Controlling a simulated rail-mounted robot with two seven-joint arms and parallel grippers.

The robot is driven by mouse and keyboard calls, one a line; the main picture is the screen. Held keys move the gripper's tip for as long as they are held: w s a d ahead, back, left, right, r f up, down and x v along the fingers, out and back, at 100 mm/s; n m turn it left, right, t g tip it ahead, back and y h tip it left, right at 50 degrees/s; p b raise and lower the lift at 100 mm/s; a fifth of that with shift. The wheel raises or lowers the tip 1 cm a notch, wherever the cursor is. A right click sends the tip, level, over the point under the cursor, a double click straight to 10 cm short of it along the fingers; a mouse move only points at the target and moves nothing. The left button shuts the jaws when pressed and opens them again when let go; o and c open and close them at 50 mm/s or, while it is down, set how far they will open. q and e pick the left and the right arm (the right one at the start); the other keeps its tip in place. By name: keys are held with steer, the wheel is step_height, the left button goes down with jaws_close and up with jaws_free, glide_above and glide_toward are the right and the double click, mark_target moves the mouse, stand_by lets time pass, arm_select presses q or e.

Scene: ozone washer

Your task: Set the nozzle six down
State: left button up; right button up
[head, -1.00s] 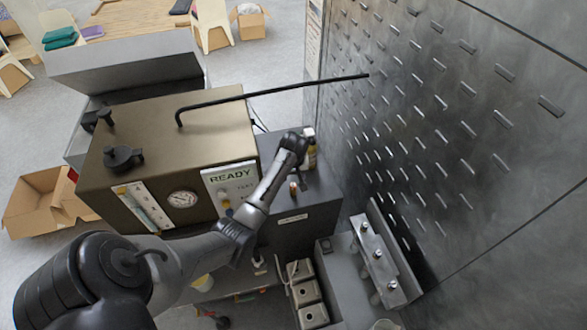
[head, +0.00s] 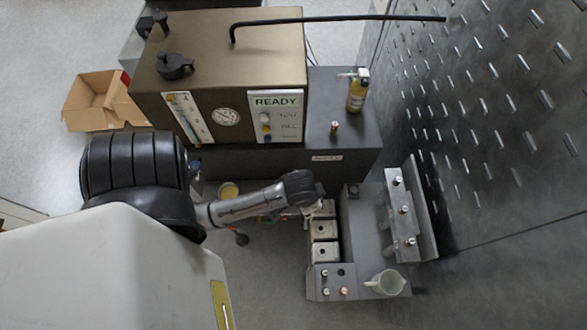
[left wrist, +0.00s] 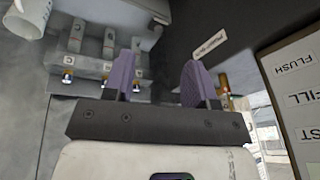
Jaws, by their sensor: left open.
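My left gripper (head: 318,207) hangs over the metal blocks in the head view. In the left wrist view its two purple fingers (left wrist: 158,78) are apart, with nothing visible between them. Several small nozzle-like pieces show. A copper one (head: 334,127) stands upright on the dark bench top, well away from the gripper. Another copper-coloured one (head: 343,291) is on the small front plate, beside silvery pieces (head: 326,276) and a dark hole. I cannot read which is nozzle six. My right gripper is not in view.
A grey rack (head: 410,215) with three fittings stands right of the metal blocks (head: 325,252). A pale jug (head: 388,283) is at front right. A yellow spray bottle (head: 357,92) stands on the bench (head: 322,105), beside the brown washer (head: 215,50). A studded wall rises at right.

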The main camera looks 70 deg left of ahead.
arm_select(q)
steer(key=s+d+r+m+h, duration=0.1)
steer(key=s+d+r+m, duration=0.1)
steer(key=s+d, duration=0.5)
steer(key=shift+s+d+r+m+t+h, duration=0.2)
steer(key=shift+d+r+m+t+h, duration=0.2)
steer(key=shift+r, duration=0.3)
